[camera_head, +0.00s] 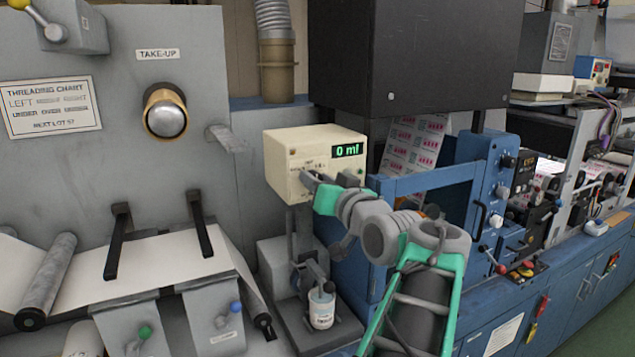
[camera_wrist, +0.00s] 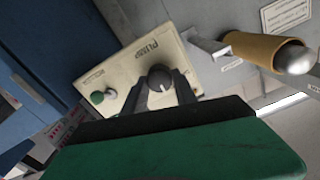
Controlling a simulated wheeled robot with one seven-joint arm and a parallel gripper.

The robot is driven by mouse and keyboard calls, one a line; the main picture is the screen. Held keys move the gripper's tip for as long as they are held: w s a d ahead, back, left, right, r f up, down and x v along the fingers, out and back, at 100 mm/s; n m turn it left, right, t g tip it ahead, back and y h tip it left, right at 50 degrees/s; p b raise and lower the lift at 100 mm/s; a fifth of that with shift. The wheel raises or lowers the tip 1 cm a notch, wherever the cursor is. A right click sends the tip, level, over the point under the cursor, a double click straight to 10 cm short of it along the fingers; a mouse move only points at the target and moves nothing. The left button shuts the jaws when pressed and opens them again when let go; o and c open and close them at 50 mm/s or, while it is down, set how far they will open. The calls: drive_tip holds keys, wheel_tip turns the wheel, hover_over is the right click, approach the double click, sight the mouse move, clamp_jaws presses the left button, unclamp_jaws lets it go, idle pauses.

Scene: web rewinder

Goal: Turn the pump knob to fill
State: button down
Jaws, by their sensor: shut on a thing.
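The pump box (camera_head: 285,155) is cream-coloured, and its green display (camera_head: 347,150) reads 0 ml. In the wrist view the panel (camera_wrist: 125,68) shows the word PUMP, and the dark round pump knob (camera_wrist: 160,78) has a light pointer mark. My gripper (camera_wrist: 165,92) has its two dark fingers on either side of the knob, shut on it. In the head view my gripper (camera_head: 308,178) reaches the front face of the box and hides the knob. A small white bottle (camera_head: 321,308) stands upright on the stand below the box.
A green button or lamp (camera_wrist: 97,97) sits beside the knob on the panel. The take-up spindle (camera_head: 165,112) projects from the grey wall at left. Blue machine framing (camera_head: 430,180) stands close to the right of my arm.

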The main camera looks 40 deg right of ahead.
drive_tip(key=shift+d+m, duration=0.15)
drive_tip(key=shift+m, duration=3.95)
drive_tip(key=c, duration=1)
unclamp_jaws()
drive_tip(key=shift+f, duration=0.1)
